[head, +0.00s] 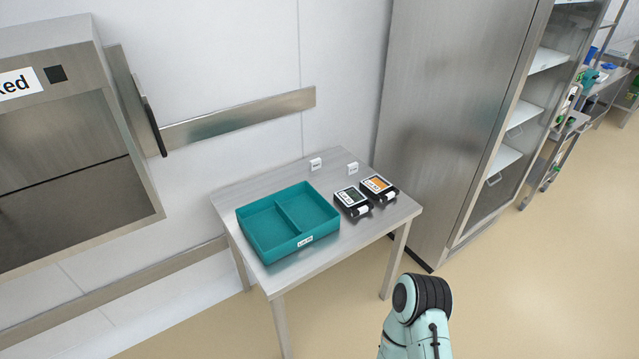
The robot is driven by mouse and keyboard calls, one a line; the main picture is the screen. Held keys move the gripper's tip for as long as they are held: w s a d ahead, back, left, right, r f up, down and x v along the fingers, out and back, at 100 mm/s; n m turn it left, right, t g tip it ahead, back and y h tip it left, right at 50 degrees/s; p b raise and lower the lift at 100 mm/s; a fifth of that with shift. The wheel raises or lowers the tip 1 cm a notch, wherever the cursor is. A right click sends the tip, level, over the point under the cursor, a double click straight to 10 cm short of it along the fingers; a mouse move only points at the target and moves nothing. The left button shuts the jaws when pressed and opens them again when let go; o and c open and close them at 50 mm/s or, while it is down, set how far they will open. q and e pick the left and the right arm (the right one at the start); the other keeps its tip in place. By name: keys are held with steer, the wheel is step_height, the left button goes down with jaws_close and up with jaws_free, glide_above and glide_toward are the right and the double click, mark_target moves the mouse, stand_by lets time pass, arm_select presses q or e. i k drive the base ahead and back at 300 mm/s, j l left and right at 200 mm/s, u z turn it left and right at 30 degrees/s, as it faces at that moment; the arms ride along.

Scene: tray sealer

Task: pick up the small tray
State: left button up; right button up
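A teal tray (304,240) with two compartments sits on a small steel table (287,279). It looks empty, and a small white label is on its front wall. It is the only tray I can make out, so I take it as the small tray. Part of one of my arms shows at the bottom, right of the middle, below and to the right of the table and apart from it. No gripper fingers show in the head view.
Two small white tags stand at the table's back edge. Floor in front is clear.

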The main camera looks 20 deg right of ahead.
mark_target(377, 188)
steer(key=l+u, duration=0.55)
steer(key=u, duration=0.2)
steer(key=l+u, duration=0.55)
steer(key=k+l+u, duration=0.25)
steer(key=l, duration=0.15)
steer(key=l+u, duration=0.2)
steer(key=k+l+u, duration=0.1)
steer(key=l, duration=0.25)
steer(key=k+l+u, duration=0.1)
steer(key=k+l, duration=0.15)
steer(key=k+l+u, duration=0.1)
steer(key=k+l, duration=0.15)
steer(key=l, duration=0.15)
